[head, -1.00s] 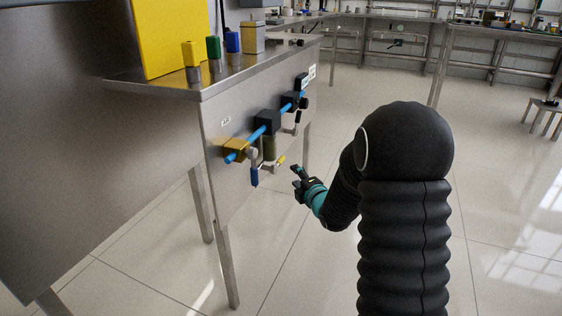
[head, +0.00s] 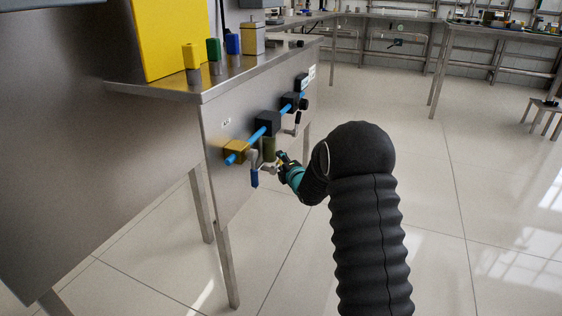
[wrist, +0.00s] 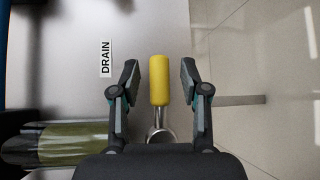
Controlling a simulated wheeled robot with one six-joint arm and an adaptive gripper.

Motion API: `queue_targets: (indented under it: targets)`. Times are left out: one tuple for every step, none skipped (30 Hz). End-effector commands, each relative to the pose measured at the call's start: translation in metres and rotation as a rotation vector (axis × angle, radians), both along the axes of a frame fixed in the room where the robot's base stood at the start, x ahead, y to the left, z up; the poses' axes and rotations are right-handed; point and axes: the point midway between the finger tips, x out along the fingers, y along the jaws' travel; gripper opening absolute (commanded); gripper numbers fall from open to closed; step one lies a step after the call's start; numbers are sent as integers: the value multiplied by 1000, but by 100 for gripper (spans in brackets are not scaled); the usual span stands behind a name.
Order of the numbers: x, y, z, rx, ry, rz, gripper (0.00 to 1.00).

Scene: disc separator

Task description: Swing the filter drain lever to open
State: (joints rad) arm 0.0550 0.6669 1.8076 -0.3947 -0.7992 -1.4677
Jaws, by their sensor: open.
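The drain lever has a yellow grip (wrist: 159,80) on a metal stem, in the middle of the wrist view. A label reading DRAIN (wrist: 106,59) is on the panel to its left. My gripper (wrist: 160,78) is open, with one finger on each side of the yellow grip and a visible gap on both sides. In the head view my gripper (head: 283,162) is at the panel beside the green filter bowl (head: 268,148), and the yellow grip is mostly hidden there. The green bowl also shows at the lower left of the wrist view (wrist: 60,143).
A blue-handled lever (head: 254,178) hangs left of the bowl. A blue pipe (head: 244,145) with a brass block (head: 236,152) and black blocks (head: 267,123) runs along the panel. The steel bench (head: 203,88) carries coloured items.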

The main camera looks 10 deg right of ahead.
Motion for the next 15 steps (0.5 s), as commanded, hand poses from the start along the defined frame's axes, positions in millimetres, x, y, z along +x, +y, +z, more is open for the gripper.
queue_targets:
  targets:
    - [4, 1, 0, 0, -1, 0, 45]
    - [6, 2, 0, 0, -2, 0, 45]
    - [7, 2, -1, 0, -1, 0, 45]
    - [8, 2, -1, 0, -1, 0, 45]
    - [9, 2, -1, 0, 0, 0, 45]
    - [10, 2, -1, 0, 0, 0, 45]
    - [10, 2, -2, 0, 0, 0, 45]
    - [10, 2, -1, 0, 0, 0, 45]
    - [10, 2, -1, 0, 0, 0, 45]
    - [10, 2, -1, 0, 0, 0, 45]
    - [10, 2, -1, 0, 0, 0, 45]
    - [10, 2, -1, 0, 0, 0, 45]
    - [10, 2, -1, 0, 0, 0, 45]
    - [10, 2, -1, 0, 0, 0, 38]
    - [10, 2, -1, 0, 0, 0, 28]
